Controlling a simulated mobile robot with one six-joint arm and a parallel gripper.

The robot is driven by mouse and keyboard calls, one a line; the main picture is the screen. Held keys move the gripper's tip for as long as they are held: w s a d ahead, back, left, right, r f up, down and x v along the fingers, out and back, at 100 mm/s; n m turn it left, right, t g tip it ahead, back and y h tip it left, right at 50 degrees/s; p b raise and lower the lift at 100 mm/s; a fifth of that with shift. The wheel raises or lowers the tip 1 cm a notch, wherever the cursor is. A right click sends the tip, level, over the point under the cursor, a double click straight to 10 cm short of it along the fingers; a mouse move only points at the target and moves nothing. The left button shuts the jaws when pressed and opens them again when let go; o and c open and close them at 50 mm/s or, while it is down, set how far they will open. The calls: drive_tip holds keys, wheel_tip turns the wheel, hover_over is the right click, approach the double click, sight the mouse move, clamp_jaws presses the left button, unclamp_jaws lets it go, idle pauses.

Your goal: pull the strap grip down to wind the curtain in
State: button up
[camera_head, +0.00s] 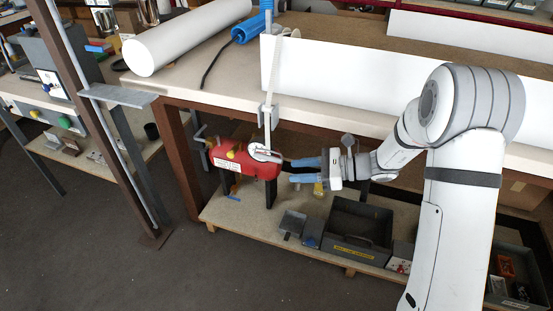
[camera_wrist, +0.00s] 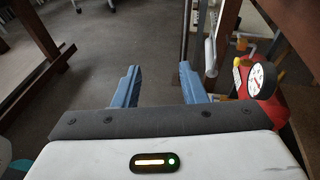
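My gripper (camera_head: 294,171) has two blue fingers and points left, below the bench's front edge. In the wrist view (camera_wrist: 159,78) its fingers are apart with only floor between them. A pale, narrow upright strap or strip (camera_head: 267,137) hangs over the bench edge to the left of my gripper. A small grey block (camera_head: 268,113) sits on it; I cannot tell for sure whether this is the strap grip. My fingers are apart from it, lower and to the right. No curtain can be made out with certainty.
A red tank (camera_head: 228,160) with a round gauge (camera_head: 264,152) is just left of my fingertips; it shows at right in the wrist view (camera_wrist: 272,112). A brown bench leg (camera_head: 180,165) stands further left. A dark bin (camera_head: 358,230) sits on the low shelf (camera_head: 262,250).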

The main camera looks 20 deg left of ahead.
sight(274, 161)
drive_tip(key=w+a+f+m+t+y, duration=0.2)
drive_tip(key=w+f+m+t+y, duration=0.1)
drive_tip(key=w+f+m, duration=0.25)
drive_tip(key=shift+n, duration=0.25)
drive_tip(key=a, duration=0.2)
drive_tip(key=w+a+b, duration=0.1)
drive_tip(key=a, duration=0.4)
drive_tip(key=shift+w+a+r+b, duration=0.2)
drive_tip(key=shift+a+r+b, duration=0.1)
drive_tip(key=shift+a+r, duration=0.05)
drive_tip(key=shift+d, duration=0.1)
clamp_jaws()
